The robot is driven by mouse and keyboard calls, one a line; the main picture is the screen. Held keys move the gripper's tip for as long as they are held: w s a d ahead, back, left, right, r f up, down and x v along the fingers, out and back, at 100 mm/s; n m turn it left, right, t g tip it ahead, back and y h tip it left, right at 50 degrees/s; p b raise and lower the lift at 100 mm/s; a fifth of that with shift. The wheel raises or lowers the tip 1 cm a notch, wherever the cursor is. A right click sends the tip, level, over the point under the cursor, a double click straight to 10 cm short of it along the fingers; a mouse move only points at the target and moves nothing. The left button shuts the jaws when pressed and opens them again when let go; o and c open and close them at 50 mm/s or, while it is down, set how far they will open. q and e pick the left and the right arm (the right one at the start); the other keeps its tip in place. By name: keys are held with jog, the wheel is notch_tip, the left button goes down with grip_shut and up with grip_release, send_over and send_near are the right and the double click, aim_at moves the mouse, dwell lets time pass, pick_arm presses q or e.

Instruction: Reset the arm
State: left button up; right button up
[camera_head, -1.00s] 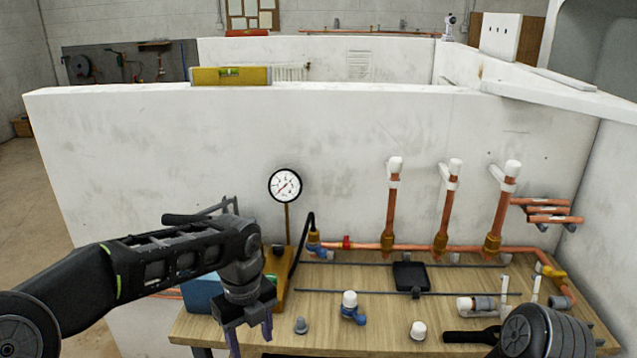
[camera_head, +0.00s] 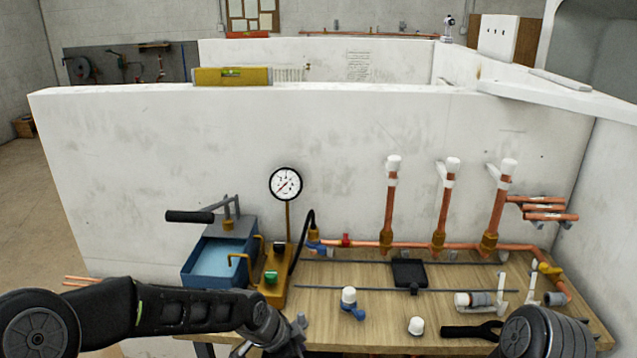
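My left arm now lies low across the bottom left. Its gripper (camera_head: 284,347) is at the bottom edge in front of the workbench (camera_head: 385,325), cut off by the frame, so its fingers cannot be made out. It appears close to a small grey fitting (camera_head: 301,321), partly overlapped in the picture.
A blue pump tank (camera_head: 206,275) with a black lever and a pressure gauge (camera_head: 286,184) stand at the bench's left. Copper pipes with white-capped risers (camera_head: 446,200) run along the wall. A blue-white valve (camera_head: 350,303), white cap (camera_head: 416,326) and black tool (camera_head: 471,332) lie in front.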

pick_arm(q)
jog(key=s+f+n+h, duration=0.1)
jog(key=s+f+n, duration=0.75)
jog(key=f, duration=0.45)
jog(key=s+a+f+n+g, duration=0.1)
jog(key=s+a+f+n, duration=0.1)
jog(key=s+f, duration=0.3)
jog(key=s+a+f+n+g+y, duration=0.1)
jog(key=s+f+n, duration=0.4)
jog(key=s, duration=0.8)
jog(key=shift+s+a+f, duration=0.2)
jog(key=shift+a+f, duration=0.2)
jog(key=shift+a, duration=0.25)
